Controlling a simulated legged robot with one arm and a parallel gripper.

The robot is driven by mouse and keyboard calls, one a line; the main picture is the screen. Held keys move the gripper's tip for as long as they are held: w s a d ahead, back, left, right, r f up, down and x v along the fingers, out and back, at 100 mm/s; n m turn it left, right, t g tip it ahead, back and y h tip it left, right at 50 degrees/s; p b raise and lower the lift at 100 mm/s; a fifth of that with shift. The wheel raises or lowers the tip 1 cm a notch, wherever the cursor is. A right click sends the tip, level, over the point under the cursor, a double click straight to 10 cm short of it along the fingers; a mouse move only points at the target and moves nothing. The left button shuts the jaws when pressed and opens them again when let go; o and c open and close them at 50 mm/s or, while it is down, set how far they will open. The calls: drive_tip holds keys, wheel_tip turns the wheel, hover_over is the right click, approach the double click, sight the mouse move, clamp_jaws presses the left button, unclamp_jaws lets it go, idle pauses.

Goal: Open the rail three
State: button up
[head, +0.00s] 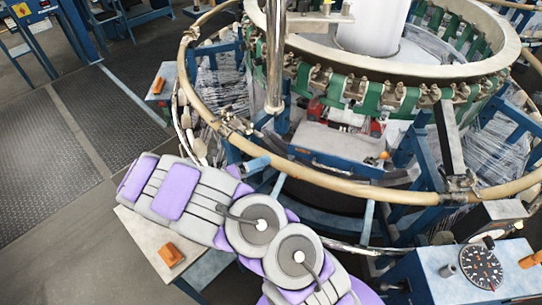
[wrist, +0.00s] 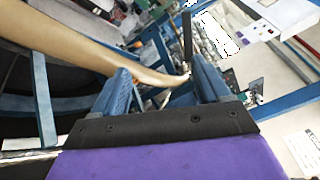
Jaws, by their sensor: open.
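A tan curved rail (head: 330,180) runs round the front of the circular loom, between a metal joint (head: 232,126) at the left and another joint (head: 458,186) at the right. No number shows, so I cannot tell which segment is rail three. My gripper (wrist: 160,68) is open, with its two blue fingers apart. In the wrist view the rail (wrist: 95,48) passes across the left finger and ends in the gap between the fingers, near a dark upright rod. I cannot tell if the fingers touch it. In the head view, my folded arm mostly hides the gripper; a blue part shows beside the rail.
The loom's green and steel ring (head: 400,95) stands behind the rail. A grey table (head: 150,250) with an orange switch is at lower left, and a blue box with a black dial (head: 482,267) is at lower right. Dark floor mats (head: 50,160) lie clear at left.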

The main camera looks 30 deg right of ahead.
sight(271, 155)
drive_tip(key=w+a+f+n+t, duration=0.3)
drive_tip(key=a+f+n+t, duration=0.35)
drive_tip(key=f+n, duration=0.35)
drive_tip(key=shift+m+g+y, duration=0.3)
drive_tip(key=shift+m+g, duration=0.15)
drive_tip(key=shift+m, duration=0.05)
drive_tip(key=b+x, duration=0.1)
drive_tip(key=x, duration=0.4)
drive_tip(key=b+x, duration=0.1)
drive_tip(key=x, duration=0.5)
drive_tip(key=b+x, duration=0.2)
drive_tip(key=x, duration=0.4)
drive_tip(key=shift+w+a+f, duration=0.1)
drive_tip(key=shift+w+f, duration=0.15)
drive_tip(key=shift+c, duration=0.3)
